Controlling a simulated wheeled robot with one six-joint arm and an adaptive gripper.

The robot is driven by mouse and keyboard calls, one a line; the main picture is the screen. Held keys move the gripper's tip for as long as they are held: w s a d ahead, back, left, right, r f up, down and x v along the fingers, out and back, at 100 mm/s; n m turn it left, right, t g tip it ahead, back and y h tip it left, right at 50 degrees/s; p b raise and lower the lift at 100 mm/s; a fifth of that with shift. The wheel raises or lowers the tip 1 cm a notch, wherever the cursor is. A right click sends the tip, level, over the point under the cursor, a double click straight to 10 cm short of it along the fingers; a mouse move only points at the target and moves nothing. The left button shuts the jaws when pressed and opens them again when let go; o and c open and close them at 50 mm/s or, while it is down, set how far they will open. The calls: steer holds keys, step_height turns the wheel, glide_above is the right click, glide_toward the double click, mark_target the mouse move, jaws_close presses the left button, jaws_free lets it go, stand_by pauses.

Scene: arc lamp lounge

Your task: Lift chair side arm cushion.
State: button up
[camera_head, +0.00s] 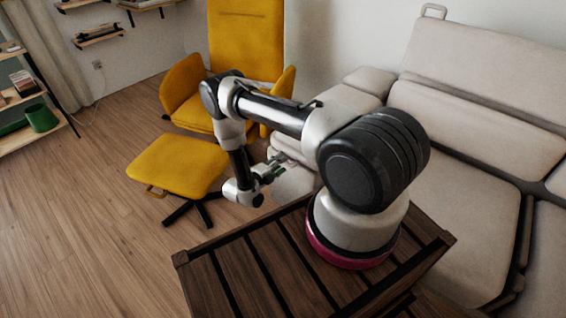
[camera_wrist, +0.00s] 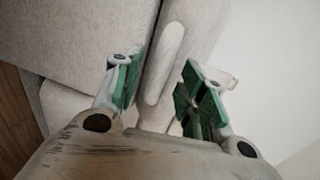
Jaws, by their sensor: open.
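The beige sofa's arm cushion (camera_head: 347,98) is on the side toward the yellow chair, partly hidden by my arm in the head view. My gripper (camera_head: 276,168) is at the sofa's near left end, low beside the pale upholstery. In the wrist view, my gripper (camera_wrist: 160,95) is open, with green pads on both fingers. A pale, rounded oblong strip (camera_wrist: 165,62) lies on the fabric and shows between and beyond the fingertips. The jaws hold nothing visible. I cannot tell whether a finger touches the fabric.
A yellow chair (camera_head: 245,45) and its yellow footstool (camera_head: 178,165) stand left of the sofa (camera_head: 480,135). A dark slatted wooden table (camera_head: 235,275) is below my arm. Shelves (camera_head: 30,95) with a green pot (camera_head: 41,118) are at far left. Wooden floor is clear at lower left.

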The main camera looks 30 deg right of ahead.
steer(key=shift+x, duration=1.5)
jaws_close()
steer(key=shift+r, duration=0.1)
